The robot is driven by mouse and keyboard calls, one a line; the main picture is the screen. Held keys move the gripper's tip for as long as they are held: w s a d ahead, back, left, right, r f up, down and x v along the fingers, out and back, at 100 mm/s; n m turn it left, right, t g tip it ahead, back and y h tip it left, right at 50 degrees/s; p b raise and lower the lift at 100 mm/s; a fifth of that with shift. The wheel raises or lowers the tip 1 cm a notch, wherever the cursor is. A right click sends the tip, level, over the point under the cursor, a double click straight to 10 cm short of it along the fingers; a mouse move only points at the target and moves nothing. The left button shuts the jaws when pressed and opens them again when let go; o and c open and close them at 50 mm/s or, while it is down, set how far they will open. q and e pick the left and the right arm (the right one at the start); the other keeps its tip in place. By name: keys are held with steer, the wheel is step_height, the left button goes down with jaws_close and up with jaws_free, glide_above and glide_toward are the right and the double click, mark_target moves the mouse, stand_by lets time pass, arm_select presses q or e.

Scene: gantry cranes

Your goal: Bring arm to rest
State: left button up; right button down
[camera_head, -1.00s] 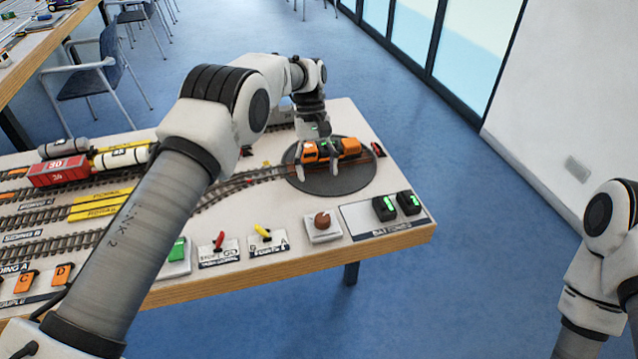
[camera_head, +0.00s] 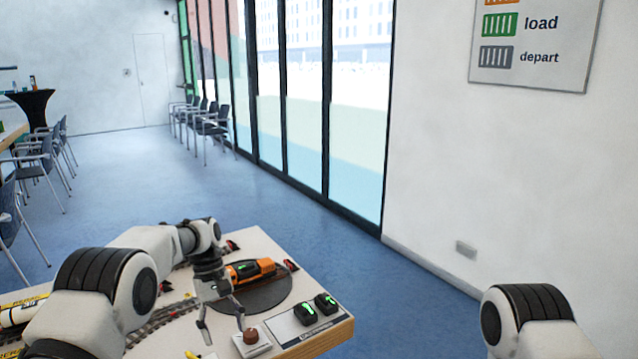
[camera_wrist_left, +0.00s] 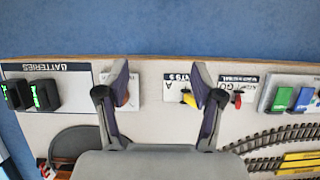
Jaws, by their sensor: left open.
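My left gripper (camera_head: 222,322) is open and empty above the near right part of the layout table. Its two fingers hang apart, just left of the brown knob (camera_head: 251,335). The wrist view also shows the left gripper (camera_wrist_left: 161,78) spread over the board's edge, with one finger partly covering the knob. The orange locomotive (camera_head: 252,268) sits on the dark round turntable (camera_head: 262,298), just beyond the gripper. My right arm shows only in part at the lower right; its gripper is out of view.
Two black batteries (camera_head: 307,314) with green marks lie on the battery panel. The wrist view shows a yellow lever (camera_wrist_left: 189,99), a red lever (camera_wrist_left: 237,99) and tracks (camera_wrist_left: 275,137). Blue floor is clear beyond the table; a white wall (camera_head: 450,160) stands right.

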arm_select(q)
steer(key=s+a+f+g+y, duration=0.1)
steer(key=s+a+f+g, duration=0.1)
steer(key=s+f, duration=1.1)
steer(key=s+a+f+g, duration=0.1)
steer(key=s+f+g, duration=0.1)
steer(key=s+f, duration=1.05)
steer(key=s+a+r+m+t+y, duration=0.1)
steer(key=s+m+t, duration=0.5)
steer(key=s, duration=0.8)
steer(key=shift+s+a+r+t+y, duration=0.25)
steer(key=shift+a+t+y, duration=0.1)
steer(key=shift+t, duration=0.55)
arm_select(e)
steer(key=shift+s, duration=0.2)
